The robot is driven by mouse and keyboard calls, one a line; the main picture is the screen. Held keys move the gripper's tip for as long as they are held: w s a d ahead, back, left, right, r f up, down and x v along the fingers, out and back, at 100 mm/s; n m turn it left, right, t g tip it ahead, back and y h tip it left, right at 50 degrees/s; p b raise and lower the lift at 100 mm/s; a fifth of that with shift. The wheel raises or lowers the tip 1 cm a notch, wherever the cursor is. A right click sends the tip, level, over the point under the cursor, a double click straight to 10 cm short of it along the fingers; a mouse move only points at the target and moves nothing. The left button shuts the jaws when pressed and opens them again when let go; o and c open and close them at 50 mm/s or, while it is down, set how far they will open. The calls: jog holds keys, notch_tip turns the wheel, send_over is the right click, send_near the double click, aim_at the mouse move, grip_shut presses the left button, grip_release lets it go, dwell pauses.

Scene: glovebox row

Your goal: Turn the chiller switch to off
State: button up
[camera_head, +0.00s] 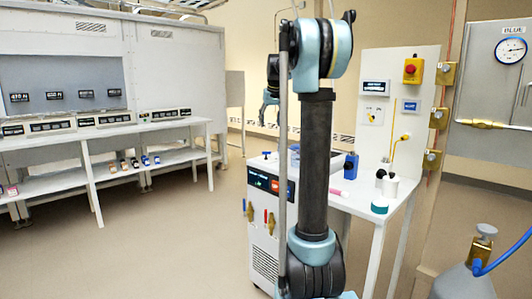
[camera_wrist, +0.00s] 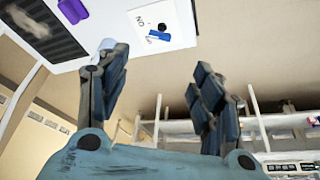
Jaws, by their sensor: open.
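The chiller is a white cabinet (camera_head: 264,225) with a dark display and an orange patch on its front, standing left of the white bench in the head view. In the wrist view, a pale plate (camera_wrist: 180,20) at the top carries an upside-down ON mark, and a switch with a black round part and a blue bar (camera_wrist: 159,36) sits on it. I cannot tell which way the switch is turned. My gripper (camera_wrist: 155,65) is open and empty, its two fingers spread below the plate in the picture and apart from the switch. In the head view it is small and partly hidden behind my arm.
A purple item (camera_wrist: 73,10) and a dark grille show beside the plate. Open floor lies left of the chiller.

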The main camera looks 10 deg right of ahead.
aim_at(267, 152)
jog(key=x, duration=1.7)
jog(key=shift+f, duration=0.1)
